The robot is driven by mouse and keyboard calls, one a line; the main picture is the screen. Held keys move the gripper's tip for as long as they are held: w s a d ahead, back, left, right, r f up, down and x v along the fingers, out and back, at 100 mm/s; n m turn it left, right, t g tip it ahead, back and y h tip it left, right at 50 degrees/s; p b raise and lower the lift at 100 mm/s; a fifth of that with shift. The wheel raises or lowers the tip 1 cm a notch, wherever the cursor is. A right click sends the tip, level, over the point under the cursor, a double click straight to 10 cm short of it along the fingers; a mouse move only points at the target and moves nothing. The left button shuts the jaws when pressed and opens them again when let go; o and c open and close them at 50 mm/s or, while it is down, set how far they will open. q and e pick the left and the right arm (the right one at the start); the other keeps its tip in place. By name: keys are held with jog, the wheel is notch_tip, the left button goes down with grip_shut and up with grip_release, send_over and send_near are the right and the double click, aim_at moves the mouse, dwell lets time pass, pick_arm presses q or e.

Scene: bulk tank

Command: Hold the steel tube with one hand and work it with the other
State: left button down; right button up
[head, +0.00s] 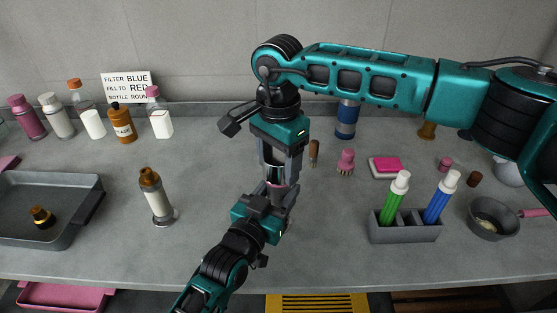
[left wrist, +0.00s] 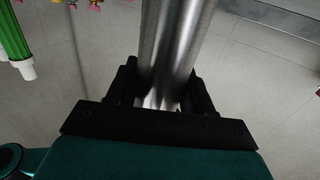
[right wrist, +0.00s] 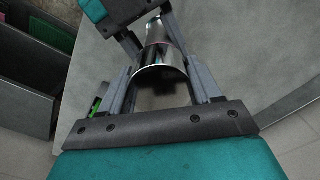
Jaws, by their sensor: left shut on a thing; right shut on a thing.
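The steel tube (head: 279,174) stands roughly upright above the middle of the worktop, mostly hidden by my grippers. My right gripper (head: 281,168) points down from above and is shut on its upper part. My left gripper (head: 279,193) reaches in from below and is shut on the tube lower down. The shiny tube fills the space between the fingers in the left wrist view (left wrist: 177,45). In the right wrist view the tube (right wrist: 160,70) sits between the fingers, with part of my left gripper beyond it. The tube's ends are hard to see.
A grey rack (head: 405,232) holding green and blue markers stands to the right, beside a small pan (head: 492,218). A brown-capped bottle (head: 155,195) stands left, near a grey tray (head: 75,238). Several bottles and a sign (head: 127,87) line the back. The front worktop is mostly clear.

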aim_at(278, 156)
jog(key=shift+r, duration=0.2)
jog(key=shift+r, duration=0.95)
jog(key=shift+r, duration=2)
pick_arm(q)
jog(key=shift+c, duration=1.8)
grip_release()
jog(key=shift+s, duration=0.1)
